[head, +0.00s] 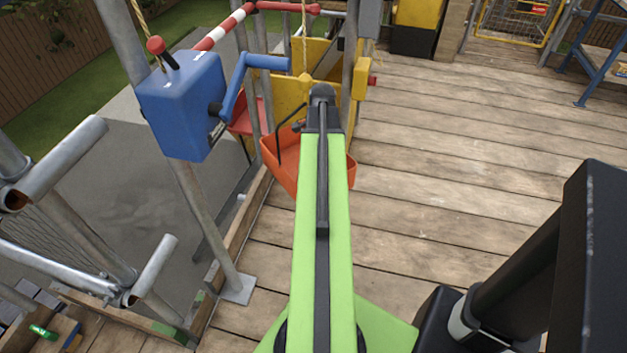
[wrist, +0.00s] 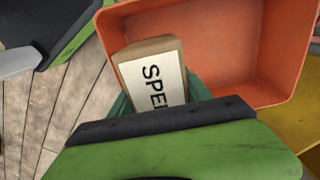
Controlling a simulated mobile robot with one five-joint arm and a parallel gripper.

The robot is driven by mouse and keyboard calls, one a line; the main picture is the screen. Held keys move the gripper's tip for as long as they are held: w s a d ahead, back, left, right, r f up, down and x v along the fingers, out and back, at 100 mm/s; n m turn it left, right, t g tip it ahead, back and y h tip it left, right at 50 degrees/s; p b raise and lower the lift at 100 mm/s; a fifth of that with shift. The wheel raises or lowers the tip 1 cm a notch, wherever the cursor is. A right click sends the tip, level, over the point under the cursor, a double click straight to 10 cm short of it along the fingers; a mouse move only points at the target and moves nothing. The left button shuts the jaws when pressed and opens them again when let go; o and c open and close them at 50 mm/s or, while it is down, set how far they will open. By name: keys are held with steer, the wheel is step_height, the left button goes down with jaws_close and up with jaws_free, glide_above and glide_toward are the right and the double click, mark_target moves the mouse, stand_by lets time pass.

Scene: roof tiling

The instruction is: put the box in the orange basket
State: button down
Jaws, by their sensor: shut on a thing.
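The orange basket (head: 281,163) hangs or stands at the deck's left edge in the head view, partly hidden behind my green arm. In the wrist view the basket (wrist: 215,45) fills the upper right, its inside bare where it shows. A brown box (wrist: 160,72) with a white label reading "SPE…" is between the green fingers of my gripper (wrist: 158,98), which is shut on it. The box overlaps the basket's left part in the wrist view; I cannot tell its height relative to the rim. In the head view my arm hides the box.
A blue winch box with a crank (head: 187,105) and grey scaffold tubes stand left of the basket. Yellow panels (head: 312,62) are behind it. The plank deck (head: 450,150) on the right is clear. A blue-framed stand (head: 602,55) is at far right.

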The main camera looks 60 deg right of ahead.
step_height(320, 180, down, 9)
steer(key=b, duration=0.7)
steer(key=shift+r, duration=0.3)
steer(key=shift+f, duration=0.2)
steer(key=shift+c, duration=2.4)
jaws_free()
step_height(320, 180, up, 13)
steer(key=p, duration=1.2)
steer(key=shift+f, duration=0.3)
